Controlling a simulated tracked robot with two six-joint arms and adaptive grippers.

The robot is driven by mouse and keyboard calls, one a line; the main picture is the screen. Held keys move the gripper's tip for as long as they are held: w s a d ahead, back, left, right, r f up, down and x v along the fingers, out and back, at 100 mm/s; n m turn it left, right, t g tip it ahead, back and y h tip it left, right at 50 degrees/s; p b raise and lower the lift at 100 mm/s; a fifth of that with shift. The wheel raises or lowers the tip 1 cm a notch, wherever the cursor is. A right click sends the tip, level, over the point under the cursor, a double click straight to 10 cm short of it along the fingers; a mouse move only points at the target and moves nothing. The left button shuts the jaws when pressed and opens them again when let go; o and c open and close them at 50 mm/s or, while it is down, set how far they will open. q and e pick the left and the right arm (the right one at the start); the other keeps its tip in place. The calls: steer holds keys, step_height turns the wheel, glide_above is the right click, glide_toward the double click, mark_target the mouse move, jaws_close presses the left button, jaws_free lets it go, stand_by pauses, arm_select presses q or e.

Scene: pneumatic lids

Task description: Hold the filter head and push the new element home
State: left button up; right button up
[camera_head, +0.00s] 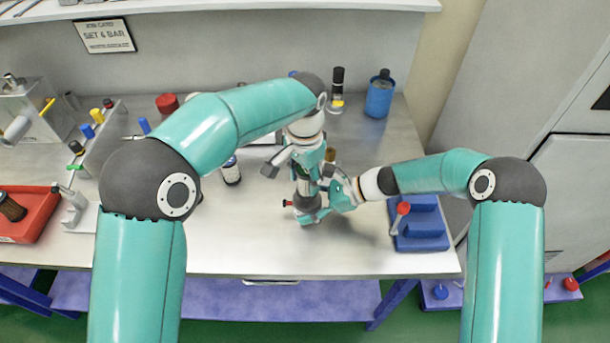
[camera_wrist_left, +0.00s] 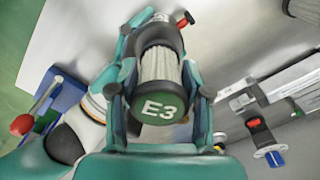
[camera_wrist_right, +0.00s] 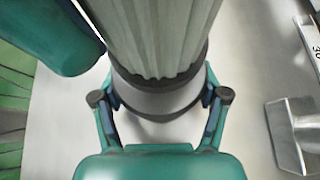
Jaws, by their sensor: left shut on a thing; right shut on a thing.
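The new element (camera_wrist_left: 161,66) is a pale pleated cylinder with a green cap marked E3. It stands upright on the filter head, also seen in the right wrist view (camera_wrist_right: 160,35). My left gripper (camera_head: 305,168) is shut on it near the cap, from above. The filter head (camera_wrist_right: 155,103) is a grey round body with a dark collar; a red knob on its side shows in the head view. My right gripper (camera_head: 318,208) is shut around the head, low over the bench. The element's lower end meets the collar; how deep it sits is hidden.
A blue block with a red-knobbed lever (camera_head: 420,228) is right of my grippers. A red tray (camera_head: 30,215) and a rack of coloured parts are at left. The front middle of the bench is clear.

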mark_target(305, 171)
arm_select(q)
steer(key=shift+f, duration=1.1)
arm_select(e)
steer(key=shift+s+f, duration=0.1)
steer(key=shift+f, duration=0.05)
arm_select(q)
steer(key=o, duration=1.2)
steer(key=shift+o, duration=0.2)
steer(key=shift+r, duration=0.15)
steer(key=shift+r, duration=3.4)
steer(key=shift+r, duration=0.1)
step_height(305, 171, up, 12)
